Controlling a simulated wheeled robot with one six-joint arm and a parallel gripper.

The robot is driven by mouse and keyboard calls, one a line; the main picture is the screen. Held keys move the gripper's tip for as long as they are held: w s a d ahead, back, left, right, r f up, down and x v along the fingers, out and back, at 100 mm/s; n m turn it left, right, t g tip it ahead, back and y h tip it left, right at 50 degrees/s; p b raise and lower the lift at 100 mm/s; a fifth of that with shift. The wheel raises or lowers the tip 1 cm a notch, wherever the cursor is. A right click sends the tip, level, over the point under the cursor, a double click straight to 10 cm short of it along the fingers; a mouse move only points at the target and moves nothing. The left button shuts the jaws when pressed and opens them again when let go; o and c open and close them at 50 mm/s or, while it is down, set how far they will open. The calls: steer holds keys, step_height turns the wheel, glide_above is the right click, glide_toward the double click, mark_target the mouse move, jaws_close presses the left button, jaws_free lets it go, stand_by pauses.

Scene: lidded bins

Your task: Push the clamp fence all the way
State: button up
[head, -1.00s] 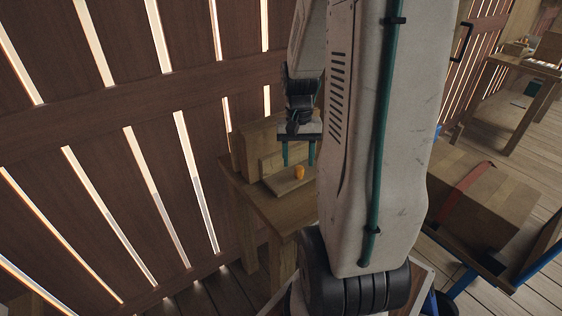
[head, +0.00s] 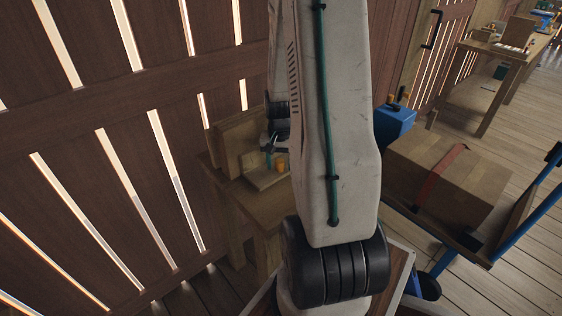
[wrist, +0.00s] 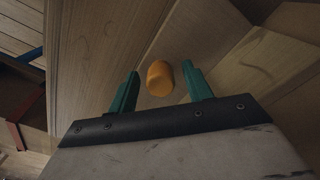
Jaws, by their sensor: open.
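The clamp fence (head: 253,162) is a pale wooden piece on a small wooden bench (head: 256,206), in front of a taller wooden block (head: 226,137). An orange knob (head: 281,167) stands at its base. My gripper (wrist: 161,68) has two teal fingers, spread open and empty. In the wrist view the orange knob (wrist: 160,78) appears between the fingers, with a gap on each side. I cannot tell how far below the fingertips it is. In the head view my arm hides the bench's right side and part of the gripper.
A slatted wooden wall (head: 120,130) stands close on the left, behind the bench. At right, a cardboard box (head: 448,178) with a red strap sits on a blue-handled cart. A blue bin (head: 395,128) stands behind the box. Another wooden table (head: 490,75) is at the far right.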

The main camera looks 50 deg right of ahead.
steer(key=c, duration=1)
steer(key=shift+w+d, duration=0.2)
steer(key=shift+w, duration=0.55)
steer(key=o, duration=1)
step_height(320, 180, up, 8)
steer(key=shift+f, duration=0.1)
